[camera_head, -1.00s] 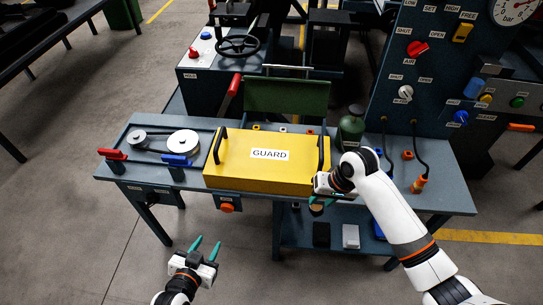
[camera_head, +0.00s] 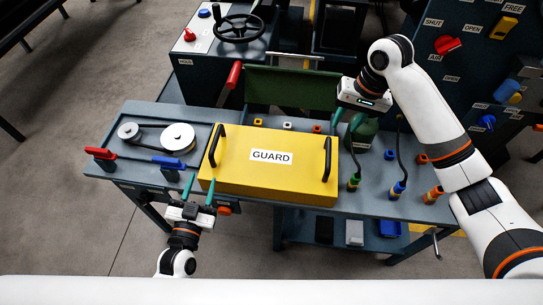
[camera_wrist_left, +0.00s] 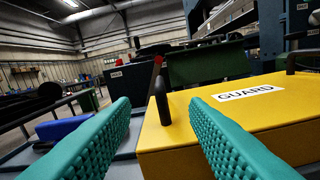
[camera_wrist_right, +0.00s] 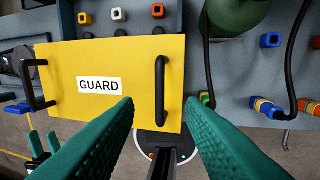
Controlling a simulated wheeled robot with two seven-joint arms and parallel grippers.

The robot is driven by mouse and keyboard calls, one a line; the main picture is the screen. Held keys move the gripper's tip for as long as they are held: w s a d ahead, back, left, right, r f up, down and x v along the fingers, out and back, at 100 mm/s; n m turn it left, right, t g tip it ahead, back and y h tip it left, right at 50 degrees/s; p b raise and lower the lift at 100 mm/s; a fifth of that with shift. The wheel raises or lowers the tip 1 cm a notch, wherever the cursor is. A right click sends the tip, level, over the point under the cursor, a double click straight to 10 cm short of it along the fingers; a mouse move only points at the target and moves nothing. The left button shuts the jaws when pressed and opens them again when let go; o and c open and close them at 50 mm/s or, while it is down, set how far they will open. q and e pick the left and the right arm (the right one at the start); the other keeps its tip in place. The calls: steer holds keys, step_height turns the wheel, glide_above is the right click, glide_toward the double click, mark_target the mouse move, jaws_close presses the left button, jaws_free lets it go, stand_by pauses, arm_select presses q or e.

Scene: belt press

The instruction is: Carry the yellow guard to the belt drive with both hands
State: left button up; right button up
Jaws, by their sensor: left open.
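The yellow guard (camera_head: 270,181), labelled GUARD, lies on the bench with a black handle at each end. The belt drive (camera_head: 178,137), two pale pulleys with a dark belt, is at the bench's left end. My left gripper (camera_head: 200,186) is open and empty at the guard's front left corner. In the left wrist view the left handle (camera_wrist_left: 162,100) stands ahead, between the spread fingers. My right gripper (camera_head: 347,120) is open and empty above the guard's back right. In the right wrist view the right handle (camera_wrist_right: 160,90) shows between its fingers, apart from them.
Red (camera_head: 100,153) and blue (camera_head: 168,161) levers stand in front of the belt drive. A green open lid (camera_head: 290,88) rises behind the guard.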

mark_target(212, 151)
arm_select(q)
steer(key=w, duration=0.4)
steer(key=w+d, duration=0.1)
steer(key=w, duration=0.7)
steer(key=shift+w+d+f, duration=0.1)
steer(key=shift+d, duration=0.25)
arm_select(e)
steer(key=f, duration=0.4)
steer(key=a+f, duration=0.1)
steer(key=f, duration=0.3)
steer(key=a+f, duration=0.1)
steer(key=f, duration=0.3)
steer(key=shift+w+a, duration=0.15)
steer(key=shift+w, duration=0.15)
arm_select(q)
steer(key=shift+c, duration=0.3)
arm_select(e)
steer(key=shift+c, duration=0.4)
arm_select(q)
jaws_close()
arm_select(e)
jaws_close()
arm_select(q)
steer(key=shift+w+r, duration=0.1)
steer(key=shift+r, duration=0.1)
arm_select(e)
steer(key=shift+w+r, duration=0.15)
steer(key=shift+r, duration=0.1)
